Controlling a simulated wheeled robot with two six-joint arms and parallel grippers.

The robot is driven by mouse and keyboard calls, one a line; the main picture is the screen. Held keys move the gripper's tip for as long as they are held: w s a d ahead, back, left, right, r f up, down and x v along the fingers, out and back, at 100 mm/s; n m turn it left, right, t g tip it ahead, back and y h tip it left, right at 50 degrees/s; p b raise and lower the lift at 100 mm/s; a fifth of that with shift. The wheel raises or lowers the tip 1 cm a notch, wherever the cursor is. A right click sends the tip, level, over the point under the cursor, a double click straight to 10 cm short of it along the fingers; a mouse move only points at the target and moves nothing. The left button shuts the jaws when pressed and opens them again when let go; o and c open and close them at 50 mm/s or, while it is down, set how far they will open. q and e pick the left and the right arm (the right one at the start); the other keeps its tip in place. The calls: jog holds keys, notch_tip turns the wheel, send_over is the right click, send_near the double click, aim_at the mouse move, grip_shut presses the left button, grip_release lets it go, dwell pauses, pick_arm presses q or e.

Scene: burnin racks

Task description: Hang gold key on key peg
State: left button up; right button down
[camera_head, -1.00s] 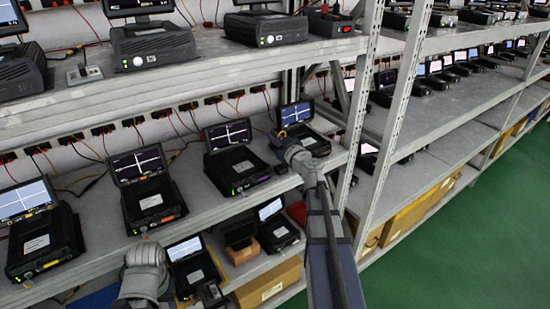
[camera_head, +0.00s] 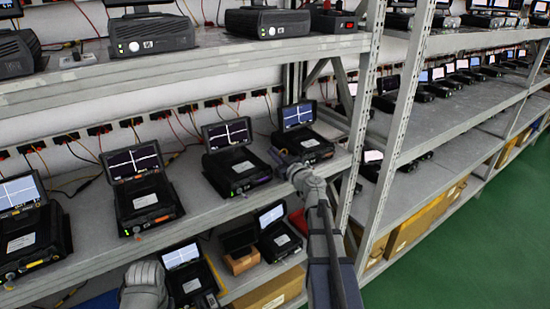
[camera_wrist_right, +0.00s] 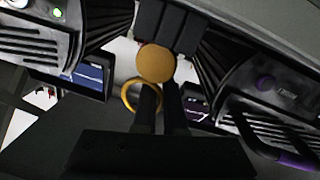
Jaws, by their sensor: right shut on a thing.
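My right gripper (camera_head: 277,157) is over the middle shelf, by the front of the rightmost unit there. In the right wrist view the dark fingers (camera_wrist_right: 160,100) are shut on the gold key (camera_wrist_right: 155,64), which shows as a round gold disc with a gold ring (camera_wrist_right: 140,97) beside it. I cannot make the key out in the head view. I cannot pick out the key peg in either view. A grey part of my left arm is at the bottom left of the head view; its fingers are not clear.
Units with tilted screens stand along the middle shelf (camera_head: 95,215); one unit (camera_head: 236,165) is left of my right gripper. A rack upright (camera_head: 395,120) stands to the right. A small wooden box (camera_head: 240,262) is on the shelf below. Green floor (camera_head: 480,250) is clear.

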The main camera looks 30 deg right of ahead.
jog(key=c, duration=1)
grip_release()
jog(key=shift+f, duration=0.2)
jog(key=s, duration=0.7)
jog(key=shift+s, duration=0.4)
